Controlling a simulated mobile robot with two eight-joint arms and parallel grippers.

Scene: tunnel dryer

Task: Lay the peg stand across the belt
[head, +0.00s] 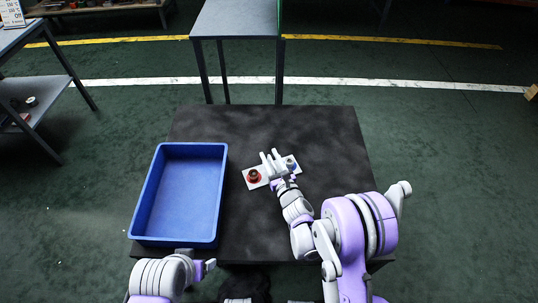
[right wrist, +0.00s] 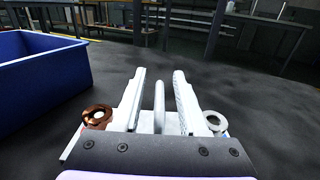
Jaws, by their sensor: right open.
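The peg stand (head: 263,183) is a small white plate lying on the dark table. I cannot identify a belt.
A blue bin (head: 222,195) stands on the dark table (head: 330,140), left of the peg stand. The table is clear to the right of and behind the stand. A grey table (head: 235,18) stands beyond, and a shelf unit (head: 30,95) is at the far left.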

